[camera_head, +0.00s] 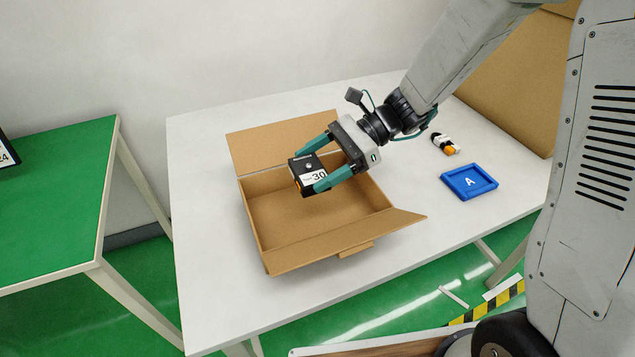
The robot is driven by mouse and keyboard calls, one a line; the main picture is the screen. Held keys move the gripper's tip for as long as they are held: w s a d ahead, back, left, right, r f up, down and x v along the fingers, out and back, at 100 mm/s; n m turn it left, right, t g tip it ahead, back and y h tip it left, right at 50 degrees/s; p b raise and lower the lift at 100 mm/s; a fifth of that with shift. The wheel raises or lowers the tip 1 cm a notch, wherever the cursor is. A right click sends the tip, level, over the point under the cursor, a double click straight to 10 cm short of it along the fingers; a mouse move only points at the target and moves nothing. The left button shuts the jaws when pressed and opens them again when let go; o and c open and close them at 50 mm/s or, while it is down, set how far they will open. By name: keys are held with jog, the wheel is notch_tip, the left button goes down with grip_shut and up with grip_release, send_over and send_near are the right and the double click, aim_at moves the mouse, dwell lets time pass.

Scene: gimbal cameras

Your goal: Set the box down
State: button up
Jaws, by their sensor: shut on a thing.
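A small black box (298,161) with a white label reading "30" and an orange side is held between the teal fingers of my gripper (313,164). My gripper is shut on it. The box is in the air over the open cardboard carton (330,250), apart from the carton's floor. The carton stands on the white table (210,200) with its flaps spread outward, and its visible inside is empty. My gripper and the box hide part of the carton's back wall.
A blue tray (469,181) marked "A" lies right of the carton, with a small black, white and orange item (445,144) behind it. A large cardboard box (510,75) stands at the back right. A green-topped table (50,200) is at left. The white table's left side is clear.

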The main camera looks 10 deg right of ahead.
jog(key=shift+f, duration=2.3)
jog(key=shift+f, duration=0.6)
jog(key=o, duration=1.1)
jog(key=shift+c, duration=0.2)
